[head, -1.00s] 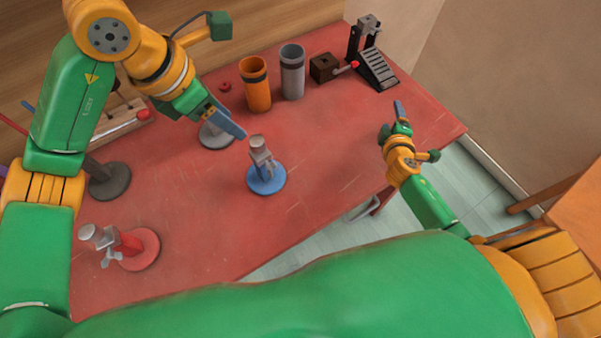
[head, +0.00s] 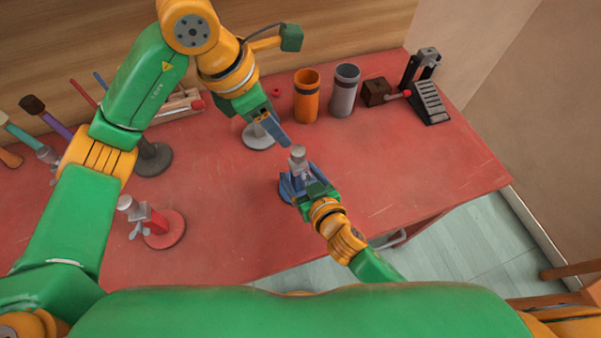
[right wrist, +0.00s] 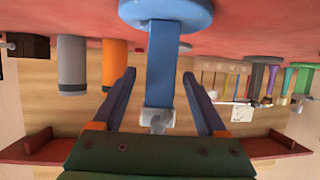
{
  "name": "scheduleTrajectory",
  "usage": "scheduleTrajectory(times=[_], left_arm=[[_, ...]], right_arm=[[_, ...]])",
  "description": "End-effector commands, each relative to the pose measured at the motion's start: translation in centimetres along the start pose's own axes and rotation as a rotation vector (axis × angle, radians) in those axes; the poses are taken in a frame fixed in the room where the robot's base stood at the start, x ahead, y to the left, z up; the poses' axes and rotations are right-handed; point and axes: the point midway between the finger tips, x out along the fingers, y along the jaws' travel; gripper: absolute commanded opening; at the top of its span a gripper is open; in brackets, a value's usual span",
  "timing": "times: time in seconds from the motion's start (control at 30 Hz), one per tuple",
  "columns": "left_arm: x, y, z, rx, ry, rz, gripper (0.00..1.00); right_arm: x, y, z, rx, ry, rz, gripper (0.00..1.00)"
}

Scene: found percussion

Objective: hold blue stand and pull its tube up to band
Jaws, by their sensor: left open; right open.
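The blue stand (right wrist: 160,60) stands upright on the table with its round base; the right wrist view shows it upside down. A pale grey tube top (head: 297,154) shows at its upper end. My right gripper (head: 299,184) is open, with one finger on each side of the blue post, and no clear contact shows. It hides much of the stand in the head view. My left gripper (head: 280,132) is open and empty, just up and left of the tube top in the picture. I cannot make out a band on the tube.
A red stand (head: 165,232), a grey stand (head: 256,140) and a dark stand (head: 153,160) stand to the left. Orange (head: 306,100) and grey cups (head: 343,95), a brown block (head: 376,92) and a black pedal (head: 430,100) are at the back. The table's right side (head: 430,165) is clear.

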Motion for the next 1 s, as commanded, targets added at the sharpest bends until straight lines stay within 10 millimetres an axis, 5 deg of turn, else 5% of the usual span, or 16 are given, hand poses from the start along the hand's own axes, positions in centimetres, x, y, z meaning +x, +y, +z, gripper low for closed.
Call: scheduleTrajectory(times=[0.33, 0.6, 1.0], left_arm=[[0.00, 0.00, 0.00, 0.000, 0.000, 0.000, 0.50], [0.00, 0.00, 0.00, 0.000, 0.000, 0.000, 0.50], [0.00, 0.00, 0.00, 0.000, 0.000, 0.000, 0.50]], right_arm=[[0.98, 0.02, -0.04, -0.002, 0.001, 0.000, 0.75], [0.97, 0.04, -0.03, -0.003, 0.001, 0.001, 0.02], [0.96, 0.05, -0.02, -0.003, 0.000, 0.001, 0.00]])
